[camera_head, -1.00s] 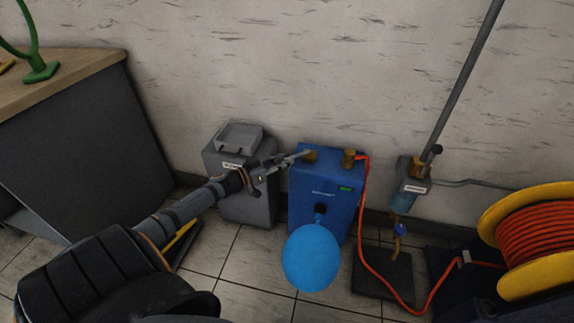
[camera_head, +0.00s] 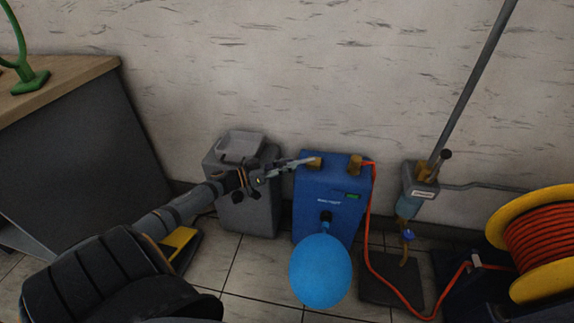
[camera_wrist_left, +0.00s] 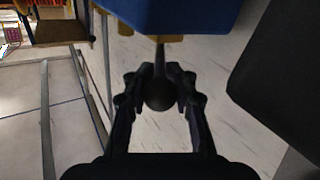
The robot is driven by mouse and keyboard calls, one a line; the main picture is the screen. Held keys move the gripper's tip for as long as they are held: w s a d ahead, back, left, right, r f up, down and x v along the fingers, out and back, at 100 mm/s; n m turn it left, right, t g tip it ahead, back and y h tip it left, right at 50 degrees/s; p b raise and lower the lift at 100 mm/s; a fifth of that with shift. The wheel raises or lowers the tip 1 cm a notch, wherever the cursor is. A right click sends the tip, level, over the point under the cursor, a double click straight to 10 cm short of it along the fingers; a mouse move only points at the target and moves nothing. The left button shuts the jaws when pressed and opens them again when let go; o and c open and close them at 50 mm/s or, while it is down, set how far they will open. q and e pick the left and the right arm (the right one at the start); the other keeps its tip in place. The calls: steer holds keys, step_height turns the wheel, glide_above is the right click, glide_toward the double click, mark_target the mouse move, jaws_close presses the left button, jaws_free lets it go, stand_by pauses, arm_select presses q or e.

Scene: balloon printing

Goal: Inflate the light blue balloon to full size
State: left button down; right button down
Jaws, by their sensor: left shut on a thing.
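The light blue balloon (camera_head: 320,272) hangs rounded and partly or fully swollen from the dark nozzle (camera_head: 325,216) on the front of the blue inflator box (camera_head: 335,185). My left gripper (camera_head: 270,174) is at the upper left of the box, shut on a lever that runs to a brass fitting (camera_head: 314,161) on its top. In the left wrist view the fingers (camera_wrist_left: 160,88) close around the lever's dark round knob (camera_wrist_left: 159,97), below the blue box (camera_wrist_left: 180,14). The balloon does not show clearly there. My right gripper is not in view.
A grey box (camera_head: 247,208) stands left of the inflator. An orange hose (camera_head: 369,230) runs from the inflator to a yellow reel (camera_head: 510,292). A wall valve (camera_head: 417,190) with a pipe is at the right. A wooden-topped counter (camera_head: 70,88) is at the left.

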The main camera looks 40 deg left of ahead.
arm_select(q)
steer(key=c, duration=1)
jaws_free()
steer(key=shift+c, duration=0.2)
steer(key=v, duration=1.2)
